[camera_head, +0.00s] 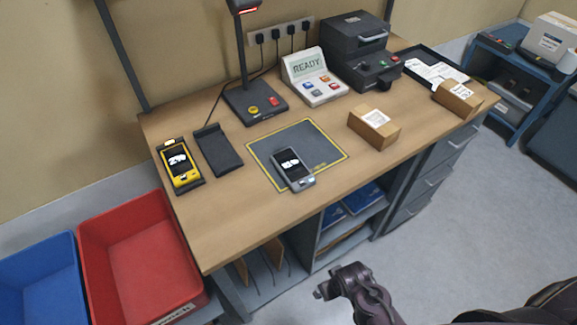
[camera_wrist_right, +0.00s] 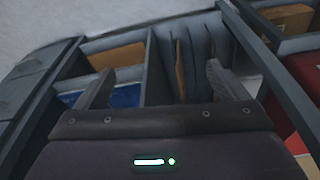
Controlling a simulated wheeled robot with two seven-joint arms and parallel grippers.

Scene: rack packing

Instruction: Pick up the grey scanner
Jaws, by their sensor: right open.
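The grey scanner (camera_head: 299,182) lies face up on the dark mat with a yellow border (camera_head: 318,143), over its front left edge. Its screen is dark with white marks. My right gripper (camera_head: 327,289) is in front of the desk and lower than its top, apart from the scanner. In the right wrist view its two fingers (camera_wrist_right: 160,78) are spread with nothing between them, facing the shelves under the desk. The scanner does not show in that view. My left gripper is not in view.
A yellow scanner (camera_head: 186,179) sits in a cradle at the desk's left, beside an empty dark cradle (camera_head: 218,151). A cardboard box (camera_head: 372,133) stands right of the mat. Red (camera_head: 140,260) and blue (camera_head: 40,280) bins stand left. A lamp stand (camera_head: 255,103) is behind the mat.

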